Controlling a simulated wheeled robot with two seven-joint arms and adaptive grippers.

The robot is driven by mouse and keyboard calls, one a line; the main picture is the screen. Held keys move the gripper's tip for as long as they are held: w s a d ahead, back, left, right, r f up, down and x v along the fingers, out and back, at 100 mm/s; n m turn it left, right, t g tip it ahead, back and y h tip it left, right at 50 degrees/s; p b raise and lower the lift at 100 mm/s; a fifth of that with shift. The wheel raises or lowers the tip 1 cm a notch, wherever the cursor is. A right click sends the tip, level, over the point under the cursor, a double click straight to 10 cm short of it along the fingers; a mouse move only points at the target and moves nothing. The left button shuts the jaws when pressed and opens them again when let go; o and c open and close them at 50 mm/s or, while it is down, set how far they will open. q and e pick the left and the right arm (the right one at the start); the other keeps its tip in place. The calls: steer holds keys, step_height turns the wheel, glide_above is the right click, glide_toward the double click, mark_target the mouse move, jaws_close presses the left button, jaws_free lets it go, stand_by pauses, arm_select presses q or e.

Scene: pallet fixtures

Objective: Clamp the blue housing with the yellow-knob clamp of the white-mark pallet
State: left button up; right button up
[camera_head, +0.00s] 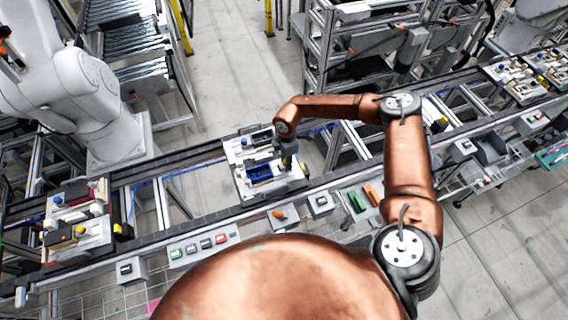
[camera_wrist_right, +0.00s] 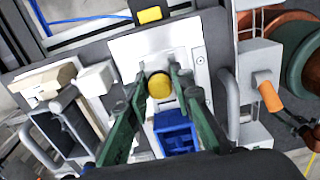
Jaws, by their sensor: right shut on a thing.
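The blue housing (camera_head: 260,173) sits on the white pallet (camera_head: 240,184) at the middle of the conveyor in the head view. In the right wrist view the blue housing (camera_wrist_right: 177,133) lies just below the round yellow knob (camera_wrist_right: 160,86). My right gripper (camera_head: 287,160) is over the right part of this pallet. In the wrist view its green fingers (camera_wrist_right: 161,80) are on both sides of the yellow knob and shut on it. The fingers hide part of the clamp, and I cannot make out a white mark. My left gripper is not in view.
Another pallet (camera_head: 95,234) with a yellow knob stands at the left on the conveyor. More pallets are at the far right. A button panel (camera_head: 203,246) and an orange switch (camera_head: 279,214) line the front rail. A white robot arm (camera_head: 75,85) stands behind at the left.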

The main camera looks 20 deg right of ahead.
mark_target(281, 165)
jaws_close()
steer(key=shift+a, duration=0.2)
steer(key=shift+w+a, duration=0.1)
steer(key=shift+a, duration=0.95)
steer(key=o, duration=0.8)
jaws_free()
steer(key=shift+d, duration=0.15)
steer(key=shift+c, duration=0.2)
steer(key=shift+r+p, duration=0.1)
steer(key=shift+p, duration=0.2)
steer(key=shift+r+p, duration=2.8)
steer(key=shift+r, duration=1.1)
